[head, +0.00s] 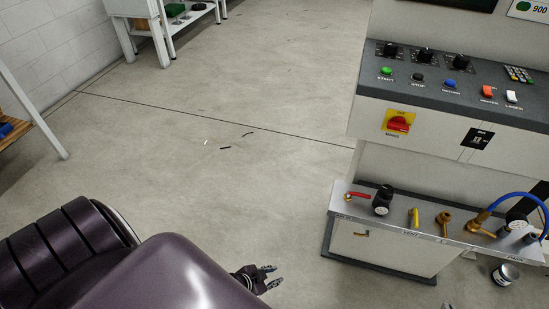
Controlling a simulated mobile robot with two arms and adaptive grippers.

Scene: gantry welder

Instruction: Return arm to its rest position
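My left arm comes in from the lower left. Its dark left gripper (273,276) shows past the purple arm cover, low in the middle of the head view. Its two fingers are apart with nothing between them. It hangs over bare floor, left of the machine's lower shelf and not touching it. My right arm does not show clearly. Only a small dark tip shows at the bottom edge, right of centre, and I cannot tell whether it is my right gripper.
The machine's control panel (455,90) with buttons and knobs stands at the right. Below it a valve shelf (340,206) juts out, with a red-handled valve (381,200) and a blue hose (515,196). A white bench (129,39) stands at the back left. The middle floor is mostly clear.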

